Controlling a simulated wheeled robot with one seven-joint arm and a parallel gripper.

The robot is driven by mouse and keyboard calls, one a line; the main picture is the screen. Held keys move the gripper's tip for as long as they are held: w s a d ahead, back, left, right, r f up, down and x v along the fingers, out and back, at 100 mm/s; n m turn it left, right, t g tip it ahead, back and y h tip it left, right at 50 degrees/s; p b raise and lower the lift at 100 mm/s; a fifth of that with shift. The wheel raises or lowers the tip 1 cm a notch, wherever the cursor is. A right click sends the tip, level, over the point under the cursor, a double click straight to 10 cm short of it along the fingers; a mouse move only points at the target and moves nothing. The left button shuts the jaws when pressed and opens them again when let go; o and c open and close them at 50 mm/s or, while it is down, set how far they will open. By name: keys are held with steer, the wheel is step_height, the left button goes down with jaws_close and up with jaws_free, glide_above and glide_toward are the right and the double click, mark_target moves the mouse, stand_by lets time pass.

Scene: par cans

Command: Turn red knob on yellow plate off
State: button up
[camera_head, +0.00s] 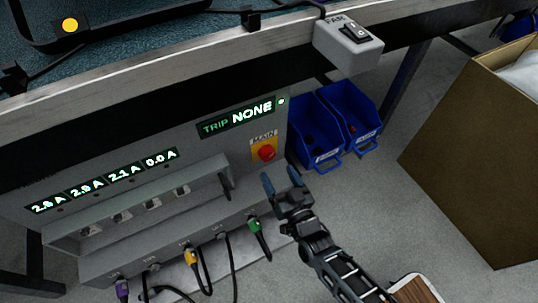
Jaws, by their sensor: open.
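The red knob (267,153) sits on a yellow plate (257,143) under a label reading MAIN, on the front of a grey power panel (205,150). My gripper (281,179) is open, with its two blue-tipped fingers just below the knob in the picture. Nothing shows between the fingers. I cannot tell whether a finger touches the panel, but the knob is not between them. A display (237,119) above the plate reads TRIP NONE.
Several cables with coloured plugs, including a green plug (258,240), hang along the panel's lower edge. Two blue bins (318,135) stand right of the panel. A cardboard box (475,150) stands at right.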

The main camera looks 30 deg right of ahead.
mark_target(269, 157)
steer(key=w+b, duration=0.1)
steer(key=w, duration=0.2)
steer(key=w+b, duration=0.1)
steer(key=w, duration=0.2)
steer(key=shift+w+d, duration=0.2)
steer(key=shift+w, duration=0.2)
steer(key=c, duration=1)
